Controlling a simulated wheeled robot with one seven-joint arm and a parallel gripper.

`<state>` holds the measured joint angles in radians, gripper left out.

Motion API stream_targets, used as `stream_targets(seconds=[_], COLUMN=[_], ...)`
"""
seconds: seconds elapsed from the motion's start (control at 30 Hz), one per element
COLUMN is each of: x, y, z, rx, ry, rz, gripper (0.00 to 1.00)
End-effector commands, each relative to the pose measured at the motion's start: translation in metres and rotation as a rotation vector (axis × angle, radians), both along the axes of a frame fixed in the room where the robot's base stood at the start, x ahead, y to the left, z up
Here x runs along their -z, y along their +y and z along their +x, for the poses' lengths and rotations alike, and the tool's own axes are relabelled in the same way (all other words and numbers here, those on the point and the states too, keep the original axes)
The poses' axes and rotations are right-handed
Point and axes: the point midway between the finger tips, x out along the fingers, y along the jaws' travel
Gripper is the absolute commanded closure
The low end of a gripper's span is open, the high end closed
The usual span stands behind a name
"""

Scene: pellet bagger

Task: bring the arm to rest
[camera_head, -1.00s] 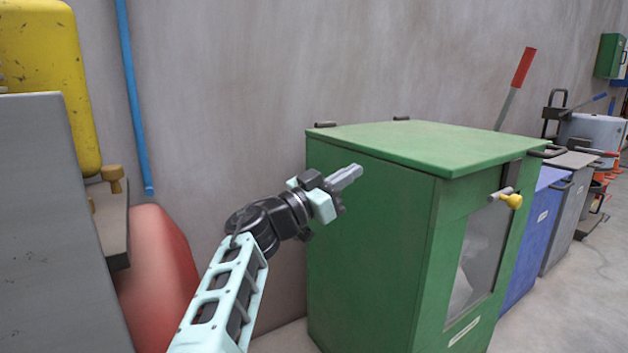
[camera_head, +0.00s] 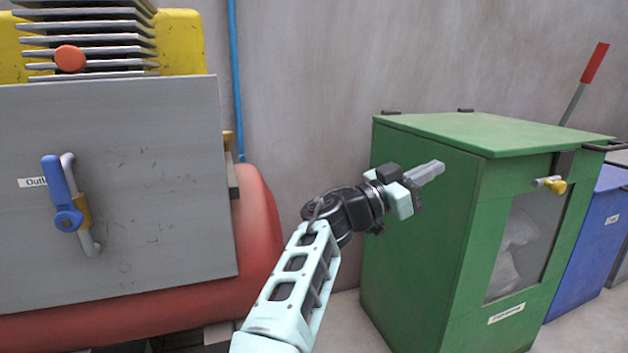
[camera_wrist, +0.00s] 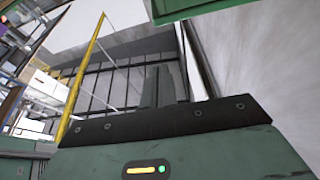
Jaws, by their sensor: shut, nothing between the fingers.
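My arm reaches up from the bottom of the head view and bends to the right at the wrist. My gripper (camera_head: 432,172) is shut and empty, its fingers pointing right and slightly up. In the picture it overlaps the left side of the green cabinet (camera_head: 425,235); I cannot tell how much gap lies between them. In the wrist view the shut fingers (camera_wrist: 158,88) stand up beyond the dark edge of my gripper's housing.
A grey panel (camera_head: 140,130) with a blue lever (camera_head: 60,195) and a red rounded tank (camera_head: 262,215) stand on the left. A yellow knob (camera_head: 556,187) sits on the green cabinet's front. A blue bin (camera_head: 585,240) stands to its right. A yellow rail (camera_wrist: 85,75) shows in the wrist view.

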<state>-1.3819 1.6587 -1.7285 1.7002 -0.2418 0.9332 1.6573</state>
Motion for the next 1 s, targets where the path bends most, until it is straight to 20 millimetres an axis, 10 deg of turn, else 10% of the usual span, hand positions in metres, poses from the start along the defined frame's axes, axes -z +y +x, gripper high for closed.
stream_targets(seconds=[0.57,0.77,1.0], x=[0.058,0.113,0.221], y=[-0.081,-0.13,-0.159], z=[0.0,-0.016,-0.078], rx=[0.16,0.256,0.307], ry=[0.25,0.468,0.946], rz=[0.181,0.347,0.724], gripper=[1.0,1.0,1.0])
